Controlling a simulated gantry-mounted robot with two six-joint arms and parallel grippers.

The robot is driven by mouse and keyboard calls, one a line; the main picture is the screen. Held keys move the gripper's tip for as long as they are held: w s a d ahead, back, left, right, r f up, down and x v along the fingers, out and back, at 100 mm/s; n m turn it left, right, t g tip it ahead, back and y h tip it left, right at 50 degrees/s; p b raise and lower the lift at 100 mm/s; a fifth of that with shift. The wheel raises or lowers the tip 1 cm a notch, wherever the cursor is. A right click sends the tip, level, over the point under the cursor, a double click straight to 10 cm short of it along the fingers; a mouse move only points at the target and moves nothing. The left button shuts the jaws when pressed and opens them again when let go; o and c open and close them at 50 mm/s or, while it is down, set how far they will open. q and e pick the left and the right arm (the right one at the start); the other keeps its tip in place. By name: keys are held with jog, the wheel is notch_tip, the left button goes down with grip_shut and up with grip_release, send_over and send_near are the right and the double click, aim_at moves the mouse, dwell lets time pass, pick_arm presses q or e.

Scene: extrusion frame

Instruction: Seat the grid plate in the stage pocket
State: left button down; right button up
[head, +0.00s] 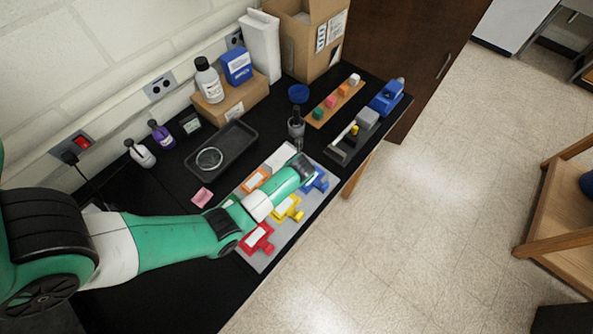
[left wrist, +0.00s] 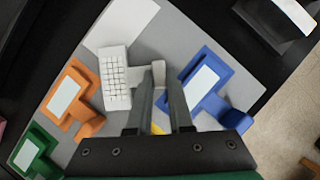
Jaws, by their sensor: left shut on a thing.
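The white grid plate (left wrist: 116,78) shows in the left wrist view, with a grid of small squares on its face and a pale tab at its right side. My left gripper (left wrist: 162,76) is shut on that tab, and the plate lies left of the fingers. The plate is over the grey board (left wrist: 78,66), between the orange stage (left wrist: 75,92) and the blue stage (left wrist: 205,85). Whether it touches the board is unclear. In the head view my left gripper (head: 301,158) reaches over the board's far end; its fingertips are hard to make out. My right gripper is not in view.
Red (head: 257,238), yellow (head: 289,209) and green (left wrist: 35,152) stages also sit on the board. A black tray (head: 222,150) with a round clear dish is left of it. Bottles and boxes stand behind. The table's front edge is close to the board.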

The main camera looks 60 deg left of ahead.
pick_arm(q)
jog(key=c, duration=0.8)
grip_release()
jog(key=shift+r, duration=0.25)
jog(key=p+v, duration=0.3)
jog(key=v, duration=0.8)
jog(key=shift+s+d+r+p, duration=0.1)
jog(key=shift+d+r+p, duration=0.2)
jog(key=shift+p, duration=0.1)
